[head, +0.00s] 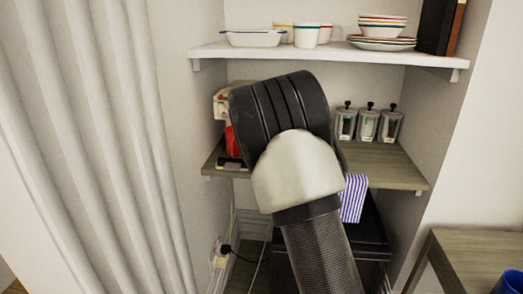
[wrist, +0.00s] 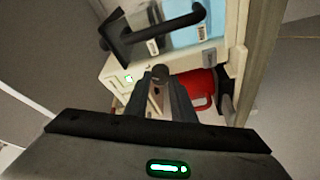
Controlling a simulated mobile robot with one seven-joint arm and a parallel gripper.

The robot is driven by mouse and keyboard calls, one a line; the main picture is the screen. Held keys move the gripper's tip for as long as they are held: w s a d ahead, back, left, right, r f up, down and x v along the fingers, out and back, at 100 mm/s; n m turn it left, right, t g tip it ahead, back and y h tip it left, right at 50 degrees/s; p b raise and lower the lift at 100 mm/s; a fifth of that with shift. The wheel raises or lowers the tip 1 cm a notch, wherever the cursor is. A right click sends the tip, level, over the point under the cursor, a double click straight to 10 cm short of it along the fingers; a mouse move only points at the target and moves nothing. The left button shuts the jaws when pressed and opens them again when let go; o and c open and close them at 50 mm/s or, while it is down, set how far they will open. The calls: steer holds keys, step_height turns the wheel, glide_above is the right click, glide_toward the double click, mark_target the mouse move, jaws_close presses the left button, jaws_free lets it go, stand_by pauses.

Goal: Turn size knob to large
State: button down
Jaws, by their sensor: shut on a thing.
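A cream coffee machine (wrist: 118,72) fills the upper middle of the wrist view. My gripper (wrist: 160,82) reaches to its front, with its two dark fingers close together around a small dark round knob (wrist: 160,73). It is shut on this knob. The knob's markings and setting cannot be read. In the head view only a cream edge of the machine (head: 220,104) shows left of my arm. My gripper is hidden there behind my arm.
A red mug (wrist: 197,88) sits at the machine, right of my fingers; it also shows in the head view (head: 232,141). A black handle (wrist: 165,30) is on the machine. Canisters (head: 368,125) stand on the wooden shelf (head: 392,165). A white shelf (head: 340,54) with dishes is above.

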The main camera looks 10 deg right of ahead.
steer(key=shift+m, duration=0.4)
steer(key=c, duration=1.5)
jaws_free()
steer(key=s, duration=0.5)
steer(key=s+f, duration=0.1)
steer(key=s, duration=0.5)
steer(key=s+f, duration=0.1)
steer(key=s, duration=0.5)
steer(key=shift+s+d+f+p, duration=0.15)
steer(key=shift+f+p, duration=0.05)
steer(key=shift+p, duration=0.2)
